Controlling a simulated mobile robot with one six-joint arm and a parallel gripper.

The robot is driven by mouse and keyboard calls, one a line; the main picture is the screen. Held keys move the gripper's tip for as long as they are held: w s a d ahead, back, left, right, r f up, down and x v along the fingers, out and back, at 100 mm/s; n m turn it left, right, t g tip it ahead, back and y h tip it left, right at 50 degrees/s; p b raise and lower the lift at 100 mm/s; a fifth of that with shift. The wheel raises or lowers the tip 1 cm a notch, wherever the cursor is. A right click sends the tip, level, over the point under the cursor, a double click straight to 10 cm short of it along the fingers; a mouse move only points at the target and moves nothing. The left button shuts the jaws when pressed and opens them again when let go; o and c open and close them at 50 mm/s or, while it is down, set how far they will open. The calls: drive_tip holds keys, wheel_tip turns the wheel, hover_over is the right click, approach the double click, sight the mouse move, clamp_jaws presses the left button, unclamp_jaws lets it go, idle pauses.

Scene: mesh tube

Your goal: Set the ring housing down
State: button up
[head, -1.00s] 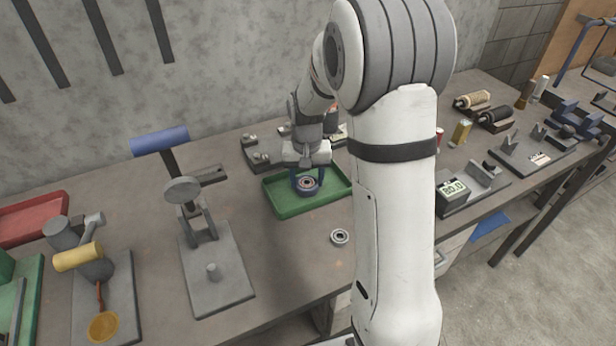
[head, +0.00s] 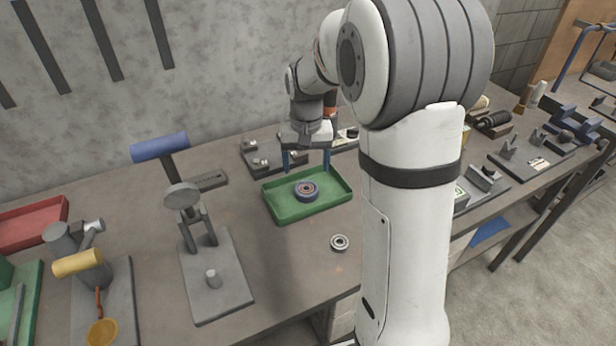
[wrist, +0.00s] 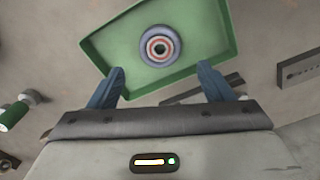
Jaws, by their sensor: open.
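The ring housing (head: 306,191) is a dark blue-purple ring with a pale and reddish centre. It lies in the green tray (head: 334,205), and also shows in the wrist view (wrist: 159,46) inside the tray (wrist: 112,53). My gripper (head: 306,166) is open and empty, with its blue fingers spread wide, above and behind the housing at the tray's back edge. In the wrist view my gripper (wrist: 160,84) has its fingertips clear of the housing.
A loose bearing (head: 340,243) lies on the bench (head: 285,275) in front of the tray. A grey press stand (head: 215,275) is to the left, with a red tray (head: 35,222) farther left. Small fixtures stand behind the green tray. My arm hides bench to the right.

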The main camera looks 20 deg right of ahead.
drive_tip(key=s+r+n+t, duration=0.1)
drive_tip(key=s+r, duration=0.7)
drive_tip(key=s, duration=0.3)
drive_tip(key=s+f+n+t, duration=0.1)
drive_tip(key=s+f, duration=0.1)
drive_tip(key=s, duration=0.9)
drive_tip(key=shift+s+a+f+t, duration=0.25)
drive_tip(key=shift+f+t, duration=0.05)
